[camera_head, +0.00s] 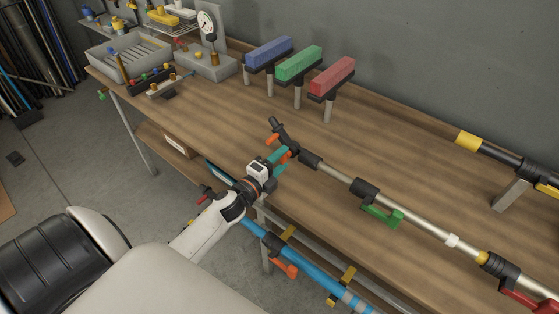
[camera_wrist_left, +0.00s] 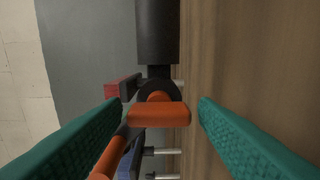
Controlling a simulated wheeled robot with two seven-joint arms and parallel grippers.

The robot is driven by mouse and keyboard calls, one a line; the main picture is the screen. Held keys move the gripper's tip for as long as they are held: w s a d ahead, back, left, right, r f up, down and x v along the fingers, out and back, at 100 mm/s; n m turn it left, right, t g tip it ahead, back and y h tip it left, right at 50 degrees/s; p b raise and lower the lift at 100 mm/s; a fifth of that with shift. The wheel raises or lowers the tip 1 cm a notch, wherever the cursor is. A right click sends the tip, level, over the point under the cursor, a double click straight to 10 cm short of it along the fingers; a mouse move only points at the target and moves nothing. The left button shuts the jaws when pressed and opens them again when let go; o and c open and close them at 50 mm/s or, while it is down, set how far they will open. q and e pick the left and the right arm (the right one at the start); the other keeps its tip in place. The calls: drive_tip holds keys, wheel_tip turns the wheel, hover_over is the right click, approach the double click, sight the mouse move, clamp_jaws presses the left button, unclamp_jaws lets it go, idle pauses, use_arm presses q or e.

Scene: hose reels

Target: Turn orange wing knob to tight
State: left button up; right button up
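The orange wing knob (camera_wrist_left: 158,115) sits at the end of a black clamp in the left wrist view, its wing lying crosswise. In the head view it shows as a small orange patch (camera_head: 286,154), partly hidden by my fingers. My left gripper (camera_head: 282,159) has teal fingers and is open, with its tips at the two sides of the knob. In the left wrist view a gap shows between each finger and the knob. A silver pole (camera_head: 335,175) with black clamps carries the knob at its near left end. My right gripper is not in view.
An orange lever (camera_wrist_left: 113,157) lies close to the left finger in the wrist view. A green knob (camera_head: 383,215) hangs farther along the pole. Blue (camera_head: 268,52), green (camera_head: 299,63) and red blocks (camera_head: 332,77) stand behind. A blue pole (camera_head: 310,275) runs below the bench edge.

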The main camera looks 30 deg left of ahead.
use_arm(q)
drive_tip(key=shift+o, duration=0.2)
drive_tip(key=shift+s, duration=0.1)
drive_tip(key=shift+s+f, duration=0.1)
drive_tip(key=shift+s, duration=0.15)
drive_tip(key=s+a+b, duration=0.1)
drive_tip(key=s+b, duration=0.2)
drive_tip(key=s, duration=0.8)
drive_tip(key=shift+s, duration=0.15)
